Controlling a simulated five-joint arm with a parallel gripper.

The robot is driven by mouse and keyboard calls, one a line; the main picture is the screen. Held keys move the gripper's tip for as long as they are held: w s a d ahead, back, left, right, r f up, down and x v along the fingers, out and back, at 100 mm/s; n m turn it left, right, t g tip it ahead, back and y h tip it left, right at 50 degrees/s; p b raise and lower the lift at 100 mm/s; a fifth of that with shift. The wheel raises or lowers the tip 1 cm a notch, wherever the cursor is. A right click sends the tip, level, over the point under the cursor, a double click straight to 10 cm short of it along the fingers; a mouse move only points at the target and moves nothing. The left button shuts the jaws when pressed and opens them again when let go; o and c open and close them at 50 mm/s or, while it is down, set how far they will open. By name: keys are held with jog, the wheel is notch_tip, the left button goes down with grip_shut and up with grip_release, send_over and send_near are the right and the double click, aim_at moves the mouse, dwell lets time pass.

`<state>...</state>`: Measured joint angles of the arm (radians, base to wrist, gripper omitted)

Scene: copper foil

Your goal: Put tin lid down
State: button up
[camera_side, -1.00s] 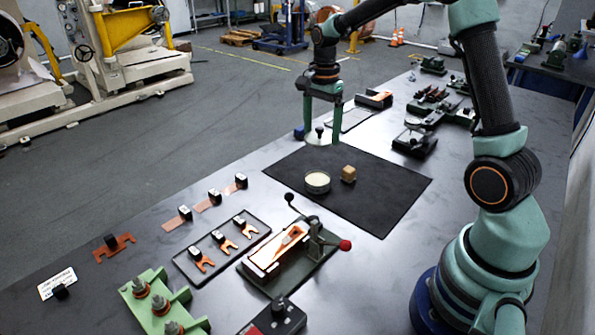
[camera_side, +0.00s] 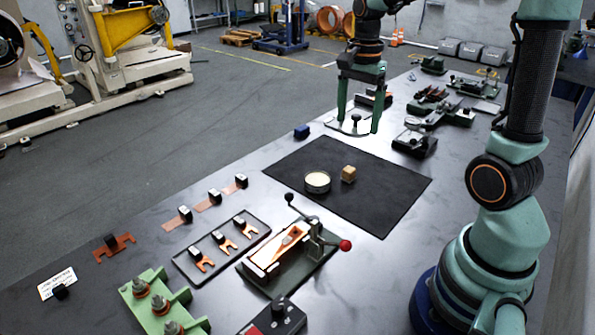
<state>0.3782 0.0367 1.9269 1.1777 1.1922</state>
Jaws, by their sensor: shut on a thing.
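The tin lid (camera_side: 346,127) is a pale flat disc with a dark knob, seen just past the far edge of the black mat (camera_side: 375,205). My gripper (camera_side: 358,126) is shut on it, with one finger on each side of the disc. The lid looks level and low; I cannot tell whether it touches the surface below. The open tin (camera_side: 317,181), round with pale contents, stands on the mat, nearer the camera than my gripper. A small tan block (camera_side: 348,174) stands beside the tin.
A blue block (camera_side: 302,131) lies left of my gripper. Dark metal fixtures (camera_side: 414,143) stand to its right. A lever clamp (camera_side: 290,250) with copper foil and a tray (camera_side: 190,268) of copper pieces lie nearer the camera. Much of the mat is bare.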

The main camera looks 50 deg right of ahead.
aim_at(352, 203)
jog(key=shift+s+a+f, duration=0.1)
jog(key=shift+s+f, duration=0.3)
jog(key=shift+s, duration=0.35)
notch_tip(352, 203, down, 20)
jog(key=shift+r, duration=0.1)
jog(key=o, duration=1)
